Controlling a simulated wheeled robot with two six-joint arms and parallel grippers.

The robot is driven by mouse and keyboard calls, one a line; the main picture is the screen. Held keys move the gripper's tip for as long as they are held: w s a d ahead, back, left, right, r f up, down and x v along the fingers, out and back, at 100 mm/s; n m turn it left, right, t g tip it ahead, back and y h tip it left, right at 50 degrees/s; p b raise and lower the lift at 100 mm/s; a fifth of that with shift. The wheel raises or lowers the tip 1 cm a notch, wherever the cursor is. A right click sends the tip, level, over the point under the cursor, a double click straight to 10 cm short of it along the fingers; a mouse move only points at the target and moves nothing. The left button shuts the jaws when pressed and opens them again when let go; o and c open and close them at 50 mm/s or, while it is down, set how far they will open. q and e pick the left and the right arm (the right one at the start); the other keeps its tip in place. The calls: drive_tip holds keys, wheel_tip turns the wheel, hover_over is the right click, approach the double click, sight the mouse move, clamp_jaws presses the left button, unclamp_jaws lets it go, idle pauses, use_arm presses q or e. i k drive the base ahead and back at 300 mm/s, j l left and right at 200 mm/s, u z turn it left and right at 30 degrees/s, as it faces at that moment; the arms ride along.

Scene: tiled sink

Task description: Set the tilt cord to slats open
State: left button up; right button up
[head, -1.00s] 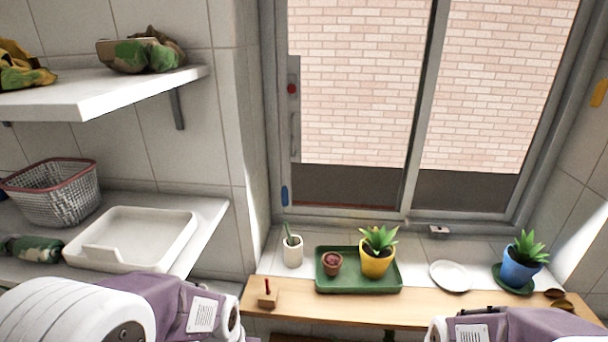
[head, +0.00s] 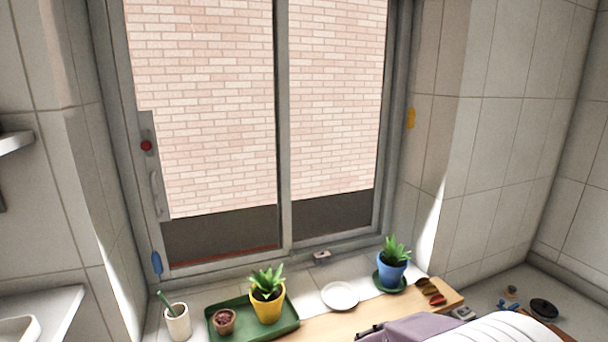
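No blind slats and no cord that I can make out show in the head view. The sliding window (head: 281,130) looks onto a brick wall. A small blue piece (head: 157,263) hangs or sits at the lower left of its frame, and a small yellow piece (head: 410,118) is on the wall right of the window. I cannot tell whether either belongs to a cord. A red round button (head: 146,146) is on the left frame above a handle. Part of my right arm shows at the bottom; neither gripper is in view.
On the sill stand a white cup (head: 178,322), a green tray (head: 222,326) with a yellow pot (head: 267,304) and a small brown pot (head: 224,321), a white plate (head: 340,296) and a blue pot (head: 392,270). Small items lie at the lower right.

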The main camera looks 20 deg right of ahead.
sight(412, 115)
drive_tip(key=z, duration=1.3)
